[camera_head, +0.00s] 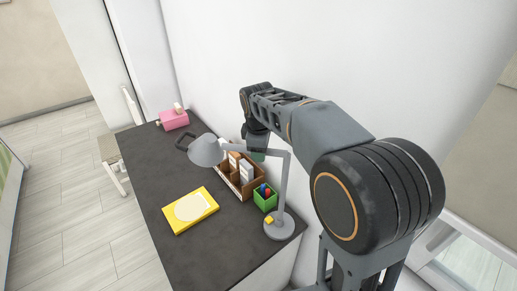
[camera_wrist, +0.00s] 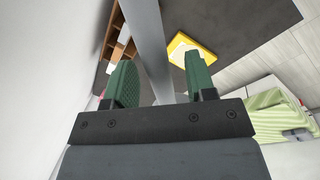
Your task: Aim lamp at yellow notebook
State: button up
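The grey desk lamp (camera_head: 207,151) stands on the dark desk, its head tilted downward at the left end of a horizontal arm. Its round base (camera_head: 279,227) has a yellow button. The yellow notebook (camera_head: 180,225) lies flat on the desk, with a pale oval on its cover; its yellow edge also shows in the wrist view (camera_wrist: 180,42). My gripper (camera_head: 257,156) is at the lamp's horizontal arm. In the wrist view its green fingers (camera_wrist: 160,82) are apart, with the grey lamp arm (camera_wrist: 148,40) between them in the picture. I cannot tell whether they touch it.
A brown organizer (camera_head: 223,178) and a green pen cup (camera_head: 265,201) stand near the lamp base. A pink box (camera_head: 173,120) and a black object (camera_head: 184,142) are at the desk's far end. A white wall (camera_head: 300,50) runs close behind the desk.

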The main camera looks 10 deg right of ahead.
notch_tip(320, 180, up, 14)
jog(key=s+a, duration=0.1)
jog(key=s, duration=0.1)
jog(key=shift+s+f, duration=0.25)
dwell(0.5)
notch_tip(320, 180, down, 6)
jog(key=m, duration=0.5)
jog(key=s+d+f+m+t, duration=0.1)
jog(key=s+f+m, duration=0.3)
jog(key=s, duration=0.4)
jog(key=s+d+f+m+t, duration=0.1)
jog(key=s+d+f+m, duration=0.2)
jog(key=s+f, duration=0.3)
jog(key=shift+s+d+m+t+y, duration=0.35)
jog(key=shift+s+m, duration=0.25)
jog(key=shift+s, duration=0.55)
jog(key=shift+f, duration=0.1)
dwell(1.8)
